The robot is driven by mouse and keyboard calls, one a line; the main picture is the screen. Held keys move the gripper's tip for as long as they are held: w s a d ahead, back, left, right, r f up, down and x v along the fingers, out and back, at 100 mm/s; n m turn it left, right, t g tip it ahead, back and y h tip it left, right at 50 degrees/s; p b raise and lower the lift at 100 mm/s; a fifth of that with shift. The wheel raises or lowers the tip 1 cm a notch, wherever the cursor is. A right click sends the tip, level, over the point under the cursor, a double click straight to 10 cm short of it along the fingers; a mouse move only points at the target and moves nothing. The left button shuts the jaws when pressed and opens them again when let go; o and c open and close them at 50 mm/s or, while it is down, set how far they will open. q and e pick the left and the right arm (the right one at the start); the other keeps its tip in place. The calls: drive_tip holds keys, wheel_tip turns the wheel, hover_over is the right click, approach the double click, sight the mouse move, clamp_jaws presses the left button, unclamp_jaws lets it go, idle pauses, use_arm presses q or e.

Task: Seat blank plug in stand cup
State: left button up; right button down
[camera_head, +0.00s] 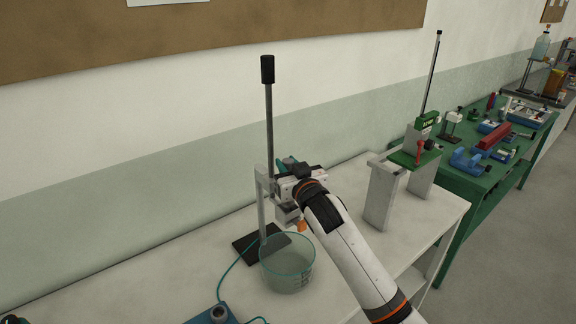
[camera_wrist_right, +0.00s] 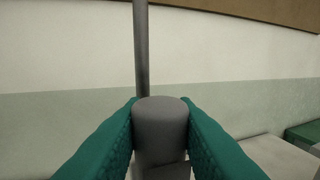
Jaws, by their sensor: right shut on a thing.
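My right gripper (camera_head: 284,166) is beside the upright grey rod of the stand (camera_head: 269,120), above the bench. In the right wrist view its two teal fingers (camera_wrist_right: 160,118) are shut on a smooth grey cylinder (camera_wrist_right: 160,114), which looks like the blank plug. The plug looks upright, with the stand's rod (camera_wrist_right: 141,50) behind it. A darker grey part (camera_wrist_right: 170,172) shows just below the plug; I cannot tell whether they touch. I cannot make out the stand cup; my gripper and arm cover that area. My left gripper is out of view.
A clear glass vessel (camera_head: 288,270) stands in front of the stand's black base (camera_head: 243,245). A teal cable (camera_head: 232,268) runs left of it. A grey frame with a green device (camera_head: 428,122) stands to the right.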

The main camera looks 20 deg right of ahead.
drive_tip(key=shift+f+b, duration=1.75)
drive_tip(key=shift+f, duration=0.95)
drive_tip(key=c, duration=1.1)
unclamp_jaws()
drive_tip(key=s+b, duration=0.1)
drive_tip(key=s, duration=0.3)
drive_tip(key=s+b, duration=0.1)
drive_tip(key=s, duration=0.3)
drive_tip(key=s+d+b, duration=0.1)
drive_tip(key=s, duration=0.3)
